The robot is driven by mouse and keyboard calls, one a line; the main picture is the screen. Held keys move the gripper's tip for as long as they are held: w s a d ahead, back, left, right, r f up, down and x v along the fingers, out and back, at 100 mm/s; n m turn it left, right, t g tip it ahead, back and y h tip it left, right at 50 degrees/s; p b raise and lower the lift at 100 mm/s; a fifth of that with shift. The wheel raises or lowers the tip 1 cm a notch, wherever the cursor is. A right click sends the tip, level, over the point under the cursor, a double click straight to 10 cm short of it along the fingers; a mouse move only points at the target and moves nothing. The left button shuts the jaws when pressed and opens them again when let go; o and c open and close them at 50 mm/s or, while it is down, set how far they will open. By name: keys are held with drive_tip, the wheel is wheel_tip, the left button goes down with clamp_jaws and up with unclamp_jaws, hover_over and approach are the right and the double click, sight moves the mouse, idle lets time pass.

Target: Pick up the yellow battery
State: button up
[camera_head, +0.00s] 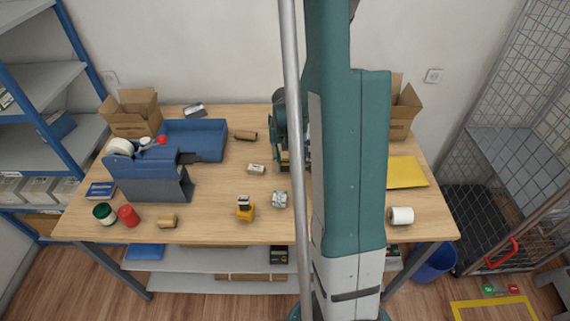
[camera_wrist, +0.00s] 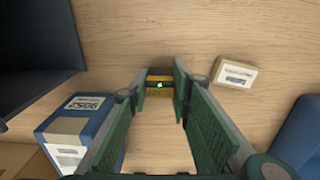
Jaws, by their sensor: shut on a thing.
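My gripper (camera_wrist: 160,88) is shut on the yellow battery (camera_wrist: 159,76). Its fingers stand on either side of the battery, near the middle of the wrist view. A small green mark shows on the battery's dark-banded face. I cannot tell whether the battery touches the table or hangs just above it. In the head view my gripper (camera_head: 284,162) is partly hidden by my arm, over the middle of the table, and the battery cannot be made out clearly there.
A small cream box (camera_wrist: 234,73) lies close to the right in the wrist view. A blue labelled box (camera_wrist: 52,119) stands lower left. On the wooden table (camera_head: 225,180) are a blue tray (camera_head: 219,132), a yellow-and-black item (camera_head: 245,211) and a yellow envelope (camera_head: 407,172).

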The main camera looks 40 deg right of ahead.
sight(285, 160)
drive_tip(key=shift+r, duration=4.95)
